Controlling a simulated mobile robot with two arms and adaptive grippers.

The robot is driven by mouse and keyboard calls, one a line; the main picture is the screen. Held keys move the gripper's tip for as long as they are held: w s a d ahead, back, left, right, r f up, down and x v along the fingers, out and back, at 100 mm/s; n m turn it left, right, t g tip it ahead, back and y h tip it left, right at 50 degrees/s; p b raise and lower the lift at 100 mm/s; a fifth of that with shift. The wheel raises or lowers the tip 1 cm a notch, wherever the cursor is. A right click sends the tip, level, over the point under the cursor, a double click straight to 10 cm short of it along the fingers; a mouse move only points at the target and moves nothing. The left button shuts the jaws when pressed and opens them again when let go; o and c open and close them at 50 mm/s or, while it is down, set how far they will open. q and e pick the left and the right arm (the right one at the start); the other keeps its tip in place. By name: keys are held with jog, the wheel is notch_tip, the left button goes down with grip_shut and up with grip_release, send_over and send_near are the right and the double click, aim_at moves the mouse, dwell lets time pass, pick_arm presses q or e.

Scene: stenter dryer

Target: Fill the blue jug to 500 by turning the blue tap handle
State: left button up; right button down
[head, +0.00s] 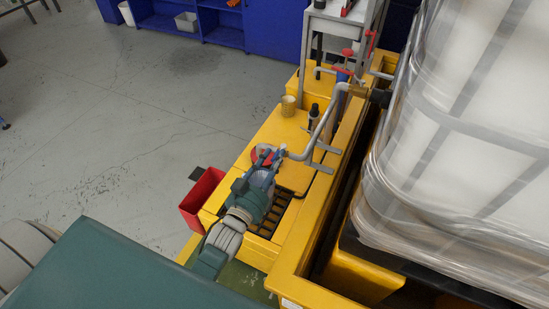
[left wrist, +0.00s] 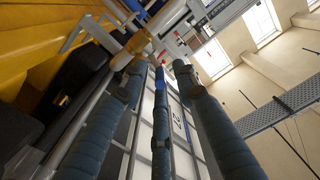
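My left gripper (head: 271,155) is over the yellow platform, close to the lower end of the grey bent pipe (head: 323,125). A small blue part (head: 343,75) sits at the pipe's upper end, perhaps the blue tap handle. I cannot make out the blue jug. A red object (head: 262,153) lies partly hidden by the gripper.
Red handles (head: 347,52) stand at the back. A wrapped white tank (head: 450,110) blocks the right. The floor at left is open.

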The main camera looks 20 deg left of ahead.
pick_arm(q)
jog(key=s, duration=1.1)
jog(key=shift+s+a, duration=0.2)
